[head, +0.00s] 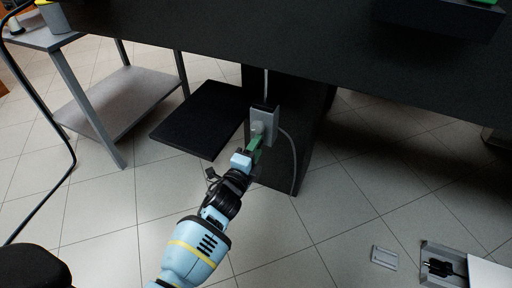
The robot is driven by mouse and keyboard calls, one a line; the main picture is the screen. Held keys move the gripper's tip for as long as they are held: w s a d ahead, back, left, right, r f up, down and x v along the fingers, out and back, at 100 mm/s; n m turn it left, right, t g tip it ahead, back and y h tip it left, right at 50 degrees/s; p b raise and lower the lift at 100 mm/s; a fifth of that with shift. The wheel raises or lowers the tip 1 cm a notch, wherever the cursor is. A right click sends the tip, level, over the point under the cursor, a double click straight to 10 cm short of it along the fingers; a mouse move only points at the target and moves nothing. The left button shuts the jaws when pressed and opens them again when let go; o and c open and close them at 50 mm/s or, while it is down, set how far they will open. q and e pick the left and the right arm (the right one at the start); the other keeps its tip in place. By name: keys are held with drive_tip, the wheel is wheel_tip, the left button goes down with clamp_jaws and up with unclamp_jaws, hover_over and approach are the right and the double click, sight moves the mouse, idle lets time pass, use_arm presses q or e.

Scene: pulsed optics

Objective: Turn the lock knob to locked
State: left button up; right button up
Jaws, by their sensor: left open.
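A small grey box (264,121) is mounted on the dark pedestal under the black table. A pale round part that may be the lock knob (258,127) shows on its left side, but it is too small to tell its setting. My left gripper (256,143) reaches up from the bottom with its green-tipped fingers close below that part. The gripper is open. I cannot tell whether its fingers touch the box or knob. My right gripper is not in view.
A black table (300,45) spans the top, with a dark pedestal (285,165) below. A black shelf panel (200,118) juts out left of the box. A cable (293,160) hangs right of it. An open tray (440,262) lies on the floor at lower right.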

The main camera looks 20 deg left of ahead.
use_arm(q)
drive_tip(key=s+p, duration=0.2)
drive_tip(key=s, duration=0.5)
drive_tip(key=shift+s+a, duration=0.15)
drive_tip(key=shift+s, duration=0.05)
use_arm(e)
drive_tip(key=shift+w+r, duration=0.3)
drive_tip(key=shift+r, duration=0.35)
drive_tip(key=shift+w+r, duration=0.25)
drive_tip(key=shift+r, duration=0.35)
use_arm(q)
drive_tip(key=shift+r, duration=0.15)
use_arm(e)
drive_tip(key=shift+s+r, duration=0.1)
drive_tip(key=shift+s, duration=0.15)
